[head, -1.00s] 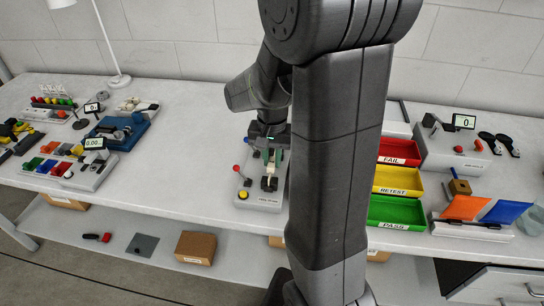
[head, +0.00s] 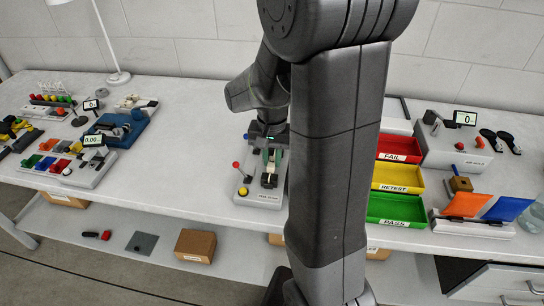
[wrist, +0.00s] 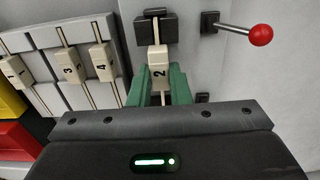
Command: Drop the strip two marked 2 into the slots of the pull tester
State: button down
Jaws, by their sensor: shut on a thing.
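Strip two (wrist: 158,71), a pale strip marked 2, is held between the green fingers of my gripper (wrist: 160,90) in the wrist view. The strip's far end reaches up to the dark slotted block (wrist: 155,29) of the pull tester; I cannot tell whether it is seated there. In the head view the pull tester (head: 258,197) is a grey base with a red-knobbed lever and a yellow button. My gripper (head: 268,152) is over it, partly hidden by my arm. The tester's nearer slot is hidden behind my gripper in the wrist view.
In the wrist view a rack (wrist: 47,78) to the left holds strips marked 1, 3 and 4. The red-knobbed lever (wrist: 260,35) stands at the right. In the head view, red, yellow and green trays (head: 396,177) stand right of my arm.

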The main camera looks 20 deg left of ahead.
dwell(0.4)
jog(key=c, duration=1.3)
grip_release()
notch_tip(320, 180, up, 14)
jog(key=shift+f+p, duration=0.1)
jog(key=shift+p, duration=0.35)
jog(key=shift+f, duration=0.1)
notch_tip(320, 180, down, 14)
jog(key=shift+r+b, duration=0.15)
jog(key=shift+b, duration=0.35)
jog(key=shift+r, duration=0.15)
